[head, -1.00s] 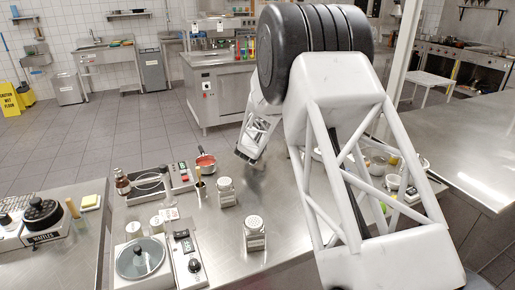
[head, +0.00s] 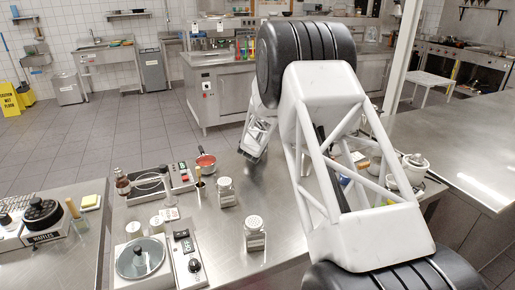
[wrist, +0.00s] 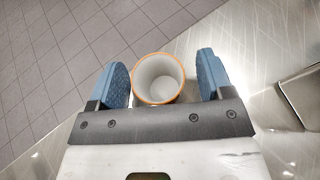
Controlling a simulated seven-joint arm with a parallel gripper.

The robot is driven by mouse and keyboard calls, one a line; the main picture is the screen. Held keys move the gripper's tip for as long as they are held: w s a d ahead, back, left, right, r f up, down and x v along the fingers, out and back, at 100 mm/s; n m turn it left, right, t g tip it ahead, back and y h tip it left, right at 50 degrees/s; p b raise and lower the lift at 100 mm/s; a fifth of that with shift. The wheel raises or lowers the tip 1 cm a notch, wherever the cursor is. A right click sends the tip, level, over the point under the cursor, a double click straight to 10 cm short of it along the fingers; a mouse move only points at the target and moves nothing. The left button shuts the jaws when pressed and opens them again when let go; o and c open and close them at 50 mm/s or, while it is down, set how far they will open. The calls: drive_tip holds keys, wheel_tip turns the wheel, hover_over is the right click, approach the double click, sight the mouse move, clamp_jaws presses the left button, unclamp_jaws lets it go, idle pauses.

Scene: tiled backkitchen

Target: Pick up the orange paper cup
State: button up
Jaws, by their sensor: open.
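The orange paper cup (wrist: 158,80) shows in the wrist view from above, as an orange rim around a pale, empty inside. It stands close to the edge of the steel counter. My gripper (wrist: 162,64) is open, with one blue-padded finger to the left of the cup and one to the right. A gap shows on both sides, wider on the right. How deep the fingers reach along the cup cannot be told. In the head view my gripper (head: 251,156) is low over the far edge of the counter, and the cup cannot be made out there.
A red pan (head: 206,161), a jar (head: 227,192) and a nearer shaker jar (head: 255,234) stand on the counter left of my arm. A white lidded pot (head: 415,168) stands at the right. Tiled floor lies beyond the edge.

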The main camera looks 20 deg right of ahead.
idle(0.5)
drive_tip(key=c, duration=1)
drive_tip(key=shift+r, duration=0.8)
wheel_tip(320, 180, up, 2)
drive_tip(key=shift+r, duration=0.1)
drive_tip(key=s+a, duration=0.1)
drive_tip(key=s, duration=0.4)
drive_tip(key=s+a, duration=0.2)
drive_tip(key=s, duration=0.3)
drive_tip(key=s+a+r, duration=0.1)
drive_tip(key=s, duration=0.4)
drive_tip(key=shift+s+a+r, duration=0.1)
drive_tip(key=shift+s+a, duration=0.05)
drive_tip(key=shift+s, duration=0.05)
